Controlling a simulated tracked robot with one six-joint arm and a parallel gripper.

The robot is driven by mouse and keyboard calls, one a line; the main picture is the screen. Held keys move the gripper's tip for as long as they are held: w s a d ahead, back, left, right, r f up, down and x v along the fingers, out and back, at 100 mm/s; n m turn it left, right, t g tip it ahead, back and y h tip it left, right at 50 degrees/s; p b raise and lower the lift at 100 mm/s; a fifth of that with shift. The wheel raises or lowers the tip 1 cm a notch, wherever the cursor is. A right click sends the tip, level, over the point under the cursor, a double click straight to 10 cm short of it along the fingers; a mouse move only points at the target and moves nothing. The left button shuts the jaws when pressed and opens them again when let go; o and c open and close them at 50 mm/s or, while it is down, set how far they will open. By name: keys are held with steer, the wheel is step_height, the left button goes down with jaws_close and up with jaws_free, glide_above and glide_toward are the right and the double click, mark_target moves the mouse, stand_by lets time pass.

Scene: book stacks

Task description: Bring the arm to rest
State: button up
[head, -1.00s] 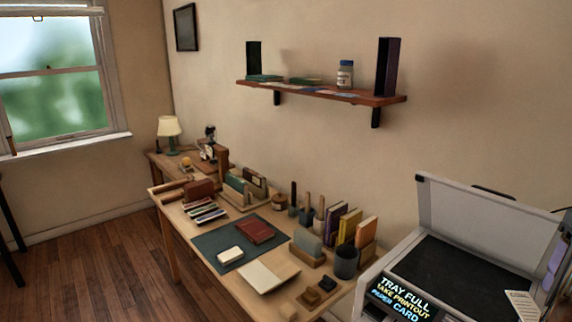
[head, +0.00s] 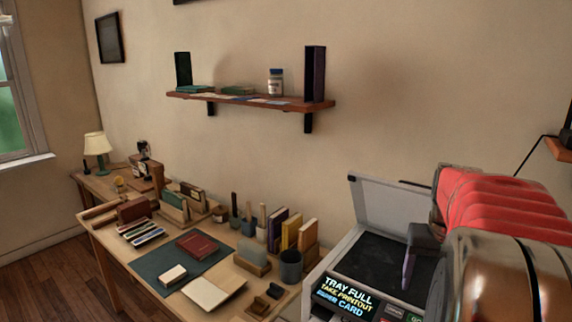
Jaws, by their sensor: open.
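My arm, with red ribbed and shiny metal parts, fills the lower right of the head view. My gripper (head: 409,272) shows as a dark, narrow finger pointing down at the arm's left side, in front of the copier's dark glass. Nothing is seen held in it. It is open. The rest of the gripper is hidden behind the arm.
The copier (head: 365,213) with raised lid and a lit "TRAY FULL" display (head: 343,296) stands beside and behind my arm. A desk (head: 110,267) with books, pots and a green mat (head: 160,264) lies left. A wall shelf (head: 250,103) hangs above.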

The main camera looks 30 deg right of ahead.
steer(key=a+n+t+y, duration=0.1)
steer(key=a+n+t, duration=0.3)
steer(key=a, duration=3.3)
steer(key=shift+s+a+f+n+t, duration=0.3)
steer(key=shift+s+f+n, duration=0.15)
steer(key=shift+n, duration=1.55)
